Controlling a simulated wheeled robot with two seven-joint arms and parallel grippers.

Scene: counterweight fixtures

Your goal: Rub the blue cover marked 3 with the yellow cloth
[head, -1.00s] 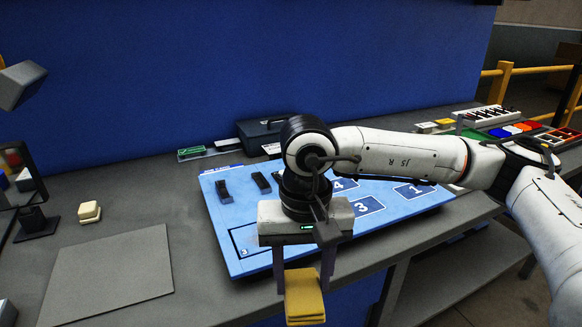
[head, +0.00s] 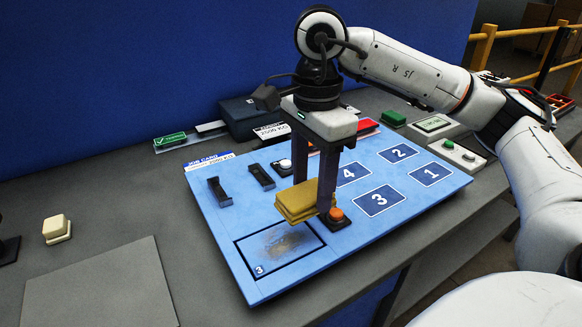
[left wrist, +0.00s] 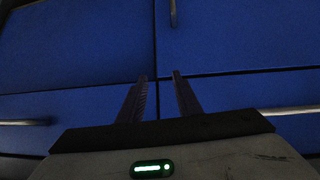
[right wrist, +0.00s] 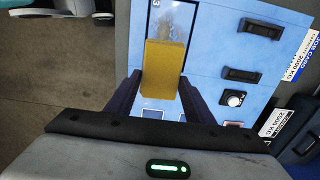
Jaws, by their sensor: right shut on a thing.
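The blue cover marked 3 (head: 262,268) lies at the near left corner of the blue board, with a brown smudge on its middle. It also shows in the right wrist view (right wrist: 157,22), partly hidden by the cloth. My right gripper (head: 313,200) is shut on the folded yellow cloth (head: 296,203) and holds it by the cover's far right edge. I cannot tell whether the cloth touches the board. The cloth also shows in the right wrist view (right wrist: 164,68). My left gripper (left wrist: 159,76) is open and empty in front of blue panels, and out of the head view.
An orange button (head: 337,213) sits right beside the right gripper's finger. The blue board (head: 420,205) has printed numbered squares, black handles (head: 219,190) and a white knob (head: 284,167). A grey mat (head: 100,290) lies clear at left, near a cream block (head: 56,229).

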